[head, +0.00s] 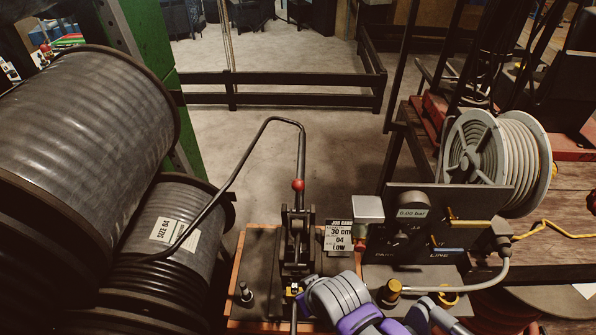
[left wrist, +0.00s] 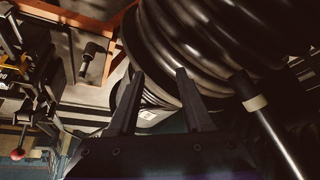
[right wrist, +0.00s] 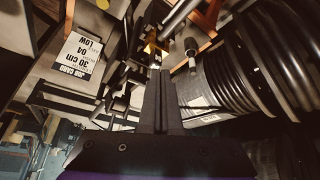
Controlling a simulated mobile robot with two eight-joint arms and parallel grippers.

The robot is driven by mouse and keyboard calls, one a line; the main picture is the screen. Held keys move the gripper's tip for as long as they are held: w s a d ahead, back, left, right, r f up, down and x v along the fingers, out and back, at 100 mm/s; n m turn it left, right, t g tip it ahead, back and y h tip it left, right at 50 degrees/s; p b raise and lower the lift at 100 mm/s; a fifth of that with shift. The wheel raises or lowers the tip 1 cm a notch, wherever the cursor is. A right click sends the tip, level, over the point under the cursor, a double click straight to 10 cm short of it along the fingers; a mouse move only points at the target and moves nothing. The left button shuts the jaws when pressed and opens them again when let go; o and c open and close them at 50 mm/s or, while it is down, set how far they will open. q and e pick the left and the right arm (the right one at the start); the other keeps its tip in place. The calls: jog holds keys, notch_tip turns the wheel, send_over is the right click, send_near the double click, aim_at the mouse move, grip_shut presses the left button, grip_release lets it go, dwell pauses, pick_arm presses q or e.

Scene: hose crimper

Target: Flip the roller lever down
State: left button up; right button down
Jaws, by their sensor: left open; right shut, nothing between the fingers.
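The roller lever has a red ball knob (head: 298,185) and stands upright on the black roller unit (head: 297,245) in the head view. The knob also shows at the left edge of the left wrist view (left wrist: 17,154). My right gripper (right wrist: 159,74) is shut and empty; in the head view its grey and purple hand is low, just right of the unit's front, below the knob. Whether its fingertips touch the unit cannot be told. My left gripper (left wrist: 154,72) is open and empty, close to the hose spools, and I cannot see it in the head view.
Large dark hose spools (head: 90,130) fill the left. A bent hose (head: 240,165) arches up toward the lever. A job card (head: 339,238) stands right of the unit, beside a control box (head: 425,225). A pale hose reel (head: 495,160) is behind it.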

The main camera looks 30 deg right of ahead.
pick_arm(q)
jog(key=r+p, duration=0.1)
jog(key=w+r+p, duration=0.1)
jog(key=r, duration=0.1)
jog(key=shift+w, duration=0.2)
pick_arm(e)
jog(key=w+d+r+m+g, duration=0.1)
jog(key=w+d+r+m, duration=0.1)
jog(key=w+d+r, duration=0.3)
jog(key=w+d+r+m+g+h, duration=0.1)
jog(key=w+d+r+m, duration=0.2)
jog(key=w, duration=1.1)
jog(key=w+d+r+m+g+h, duration=0.1)
jog(key=w+d+r+m, duration=0.2)
jog(key=w+d+r, duration=0.4)
jog(key=w+r, duration=0.1)
jog(key=w, duration=0.2)
jog(key=shift+d+r, duration=0.2)
jog(key=shift+r, duration=0.2)
jog(key=shift+f, duration=0.1)
pick_arm(q)
jog(key=shift+r, duration=0.1)
pick_arm(e)
notch_tip(320, 180, down, 9)
jog(key=s+a, duration=0.1)
jog(key=shift+s, duration=0.2)
jog(key=shift+s+a+f, duration=0.1)
jog(key=shift+s, duration=0.05)
